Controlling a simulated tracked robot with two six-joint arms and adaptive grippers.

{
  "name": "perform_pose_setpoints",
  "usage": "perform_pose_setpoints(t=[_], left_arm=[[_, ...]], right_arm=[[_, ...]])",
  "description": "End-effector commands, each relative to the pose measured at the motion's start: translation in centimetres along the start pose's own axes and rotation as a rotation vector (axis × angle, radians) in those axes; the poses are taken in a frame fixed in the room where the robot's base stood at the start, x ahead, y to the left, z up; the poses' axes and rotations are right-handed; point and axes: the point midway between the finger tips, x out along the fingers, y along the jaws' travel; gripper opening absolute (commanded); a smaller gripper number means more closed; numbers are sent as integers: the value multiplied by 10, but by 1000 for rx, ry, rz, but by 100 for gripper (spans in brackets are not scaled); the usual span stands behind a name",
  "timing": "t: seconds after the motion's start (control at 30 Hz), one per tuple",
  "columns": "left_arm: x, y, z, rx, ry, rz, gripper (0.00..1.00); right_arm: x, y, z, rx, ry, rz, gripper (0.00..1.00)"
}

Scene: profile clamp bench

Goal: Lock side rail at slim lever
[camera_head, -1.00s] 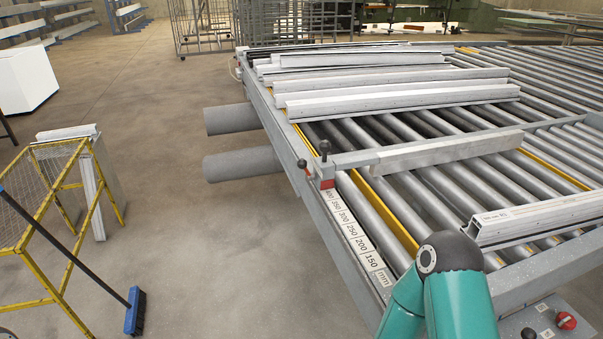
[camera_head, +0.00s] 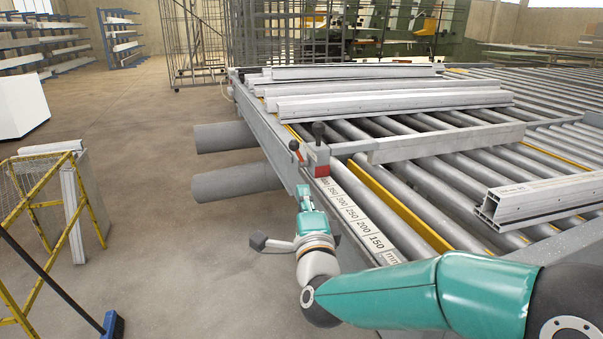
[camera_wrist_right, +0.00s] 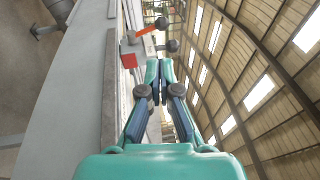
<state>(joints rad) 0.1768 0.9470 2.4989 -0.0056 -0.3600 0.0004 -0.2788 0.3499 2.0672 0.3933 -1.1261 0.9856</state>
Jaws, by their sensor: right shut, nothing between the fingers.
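A red clamp block (camera_head: 317,161) sits on the bench's left edge, at the end of the scale strip. A short red lever with a black knob (camera_head: 295,147) leans out from it, and a dark upright lever with a round knob (camera_head: 318,131) stands beside it. I cannot tell for certain which is the slim one. A grey side rail (camera_head: 445,143) runs from the block across the rollers. My right gripper (camera_head: 303,190) is shut and empty, just in front of and below the levers. In the right wrist view the red lever (camera_wrist_right: 147,34) lies beyond its closed fingertips (camera_wrist_right: 159,66), apart from them.
Several grey profiles (camera_head: 390,102) lie across the rollers at the back, and a hollow profile (camera_head: 540,198) lies at the right. A scale strip (camera_head: 352,215) runs along the near edge. Left of the bench is open floor with a yellow frame (camera_head: 42,200).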

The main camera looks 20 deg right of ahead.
Motion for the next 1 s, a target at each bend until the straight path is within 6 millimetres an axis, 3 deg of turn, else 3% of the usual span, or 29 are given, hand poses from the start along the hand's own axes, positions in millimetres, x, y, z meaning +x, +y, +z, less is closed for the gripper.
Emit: perform_pose_setpoints(t=[0.37,0.53,1.0], left_arm=[[-2,1,0,0,1,0,0],[-6,2,0,0,1,0,0],[-37,13,0,0,1,0,0]], right_arm=[[2,-3,0,6,2,-5,0],[14,-4,0,5,1,-4,0],[103,-5,-1,4,3,-4,0]])
